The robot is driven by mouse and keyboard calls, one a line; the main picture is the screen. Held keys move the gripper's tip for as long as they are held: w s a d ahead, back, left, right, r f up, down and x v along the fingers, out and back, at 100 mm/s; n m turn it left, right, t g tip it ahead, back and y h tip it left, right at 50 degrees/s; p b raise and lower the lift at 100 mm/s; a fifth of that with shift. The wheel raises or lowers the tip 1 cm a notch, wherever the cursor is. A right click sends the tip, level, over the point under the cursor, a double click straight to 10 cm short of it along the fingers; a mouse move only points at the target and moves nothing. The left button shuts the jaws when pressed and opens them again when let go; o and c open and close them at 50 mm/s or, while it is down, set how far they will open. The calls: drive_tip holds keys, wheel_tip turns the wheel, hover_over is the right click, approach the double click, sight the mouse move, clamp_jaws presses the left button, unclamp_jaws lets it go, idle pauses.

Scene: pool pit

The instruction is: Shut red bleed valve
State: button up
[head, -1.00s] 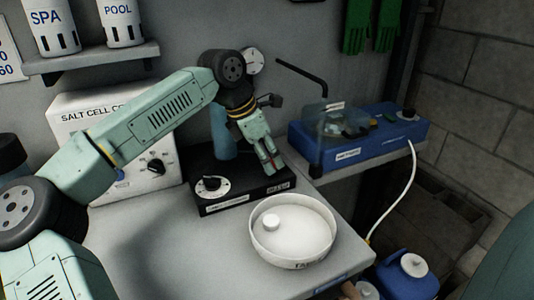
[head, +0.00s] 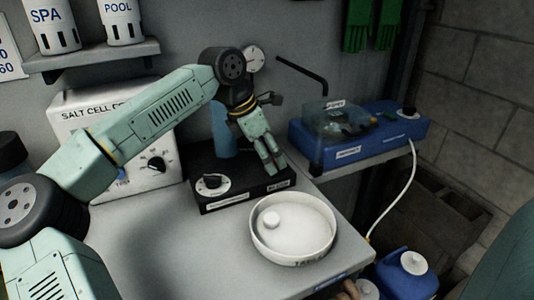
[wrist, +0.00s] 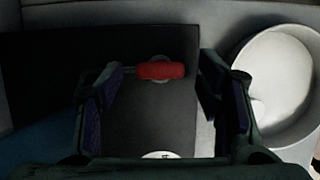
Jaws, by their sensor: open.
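The red valve handle (wrist: 162,71) shows in the wrist view as a short red bar, lying crosswise on a dark surface near its far edge. My gripper (wrist: 160,78) is open, with one finger to the left of the red handle and one to the right; whether either touches it cannot be told. In the head view my gripper (head: 273,168) points down over the right end of the black box (head: 222,201), and the red handle is hidden behind it.
A white round dish (head: 290,255) stands just in front of the box. A blue unit (head: 365,148) stands to the right, and a white control box (head: 95,105) behind left. The counter's front left is clear.

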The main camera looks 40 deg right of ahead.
drive_tip(key=v, duration=1.2)
drive_tip(key=shift+s, duration=0.1)
